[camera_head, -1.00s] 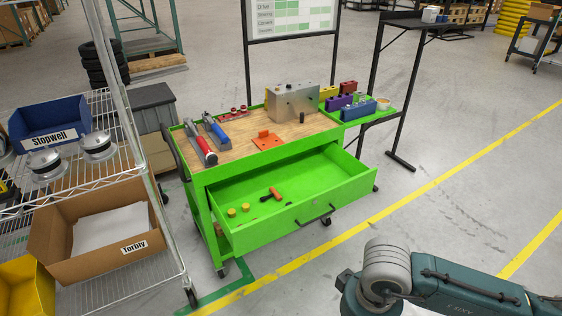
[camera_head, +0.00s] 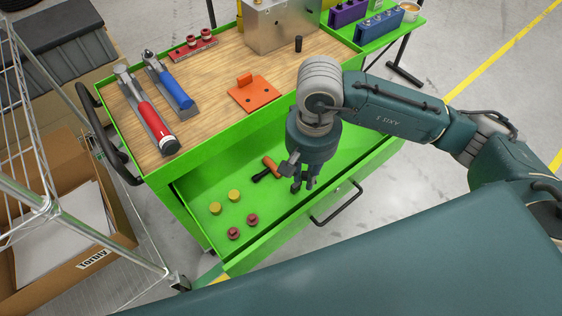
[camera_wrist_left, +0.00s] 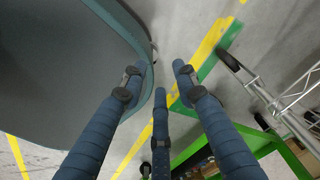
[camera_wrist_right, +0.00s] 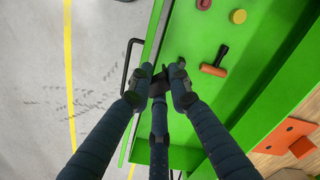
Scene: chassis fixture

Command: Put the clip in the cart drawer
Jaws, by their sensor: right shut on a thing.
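The green cart drawer (camera_head: 287,208) is pulled open, and its floor and front also show in the right wrist view (camera_wrist_right: 199,40). My right gripper (camera_head: 303,184) points down inside the drawer outline, near its front wall. In the right wrist view its fingers (camera_wrist_right: 160,84) are closed on a small dark clip (camera_wrist_right: 157,88), mostly hidden by the fingers. Whether the clip touches the drawer floor I cannot tell. My left gripper (camera_wrist_left: 157,88) is outside the head view; its wrist view shows its fingers apart with nothing between them, above the floor.
The drawer holds an orange-handled tool (camera_head: 268,168), yellow knobs (camera_head: 234,195) and red knobs (camera_head: 252,219) left of the right gripper. On the cart top lie an orange bracket (camera_head: 253,94) and a red-handled tool (camera_head: 154,124). A wire shelf (camera_head: 62,215) stands at left.

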